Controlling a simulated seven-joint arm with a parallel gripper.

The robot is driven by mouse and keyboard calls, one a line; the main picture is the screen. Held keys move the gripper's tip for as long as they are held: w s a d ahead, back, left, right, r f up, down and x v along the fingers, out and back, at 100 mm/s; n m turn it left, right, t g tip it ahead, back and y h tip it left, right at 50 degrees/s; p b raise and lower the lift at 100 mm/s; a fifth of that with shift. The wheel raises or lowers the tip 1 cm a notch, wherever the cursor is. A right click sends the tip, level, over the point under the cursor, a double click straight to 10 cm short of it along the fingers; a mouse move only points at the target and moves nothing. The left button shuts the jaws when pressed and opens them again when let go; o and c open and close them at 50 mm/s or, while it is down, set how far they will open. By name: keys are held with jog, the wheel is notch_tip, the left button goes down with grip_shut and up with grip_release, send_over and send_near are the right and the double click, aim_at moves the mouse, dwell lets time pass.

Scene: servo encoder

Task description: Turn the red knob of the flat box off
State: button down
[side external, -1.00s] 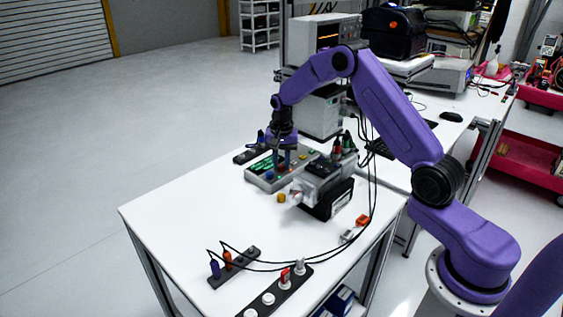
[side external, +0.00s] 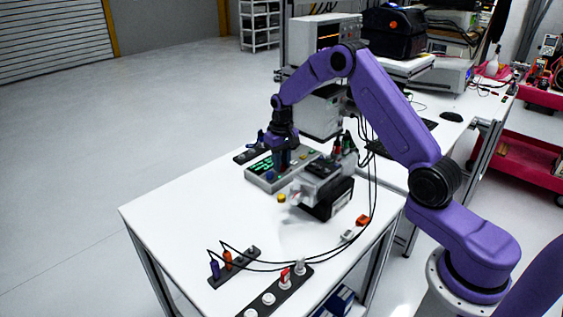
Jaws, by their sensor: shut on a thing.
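The flat box (side external: 265,185) is a grey panel box with a green lit display (side external: 260,166) and coloured knobs or buttons on its top. It lies at the back of the white table. My gripper (side external: 283,167) points down onto the top of the flat box, with its fingers at the panel. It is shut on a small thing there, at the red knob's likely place. The fingers hide that thing, so I cannot see the red knob or its angle. A blue knob (side external: 270,177) shows just left of the fingers.
A grey and black device (side external: 325,187) stands close to the right of the flat box. A yellow knob (side external: 281,198) is in front. Black cables hang at the right. Dark strips with plugs (side external: 234,266) lie near the front; the table's left middle is clear.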

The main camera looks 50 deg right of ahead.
aim_at(282, 165)
dwell(0.4)
jog(key=c, duration=0.9)
grip_release()
notch_tip(282, 165, up, 18)
jog(key=shift+f, duration=0.25)
jog(key=shift+a, duration=0.1)
jog(key=s+a+n, duration=0.8)
jog(key=s+a, duration=0.9)
jog(key=s, duration=0.1)
jog(key=s+d+f+n, duration=0.1)
jog(key=s+f+n, duration=0.1)
jog(key=s, duration=0.9)
jog(key=s+d+f+n, duration=0.1)
jog(key=s+n, duration=0.4)
jog(key=s, duration=0.7)
jog(key=shift+s+d+f, duration=0.2)
jog(key=shift+d+f, duration=0.1)
jog(key=shift+f, duration=0.1)
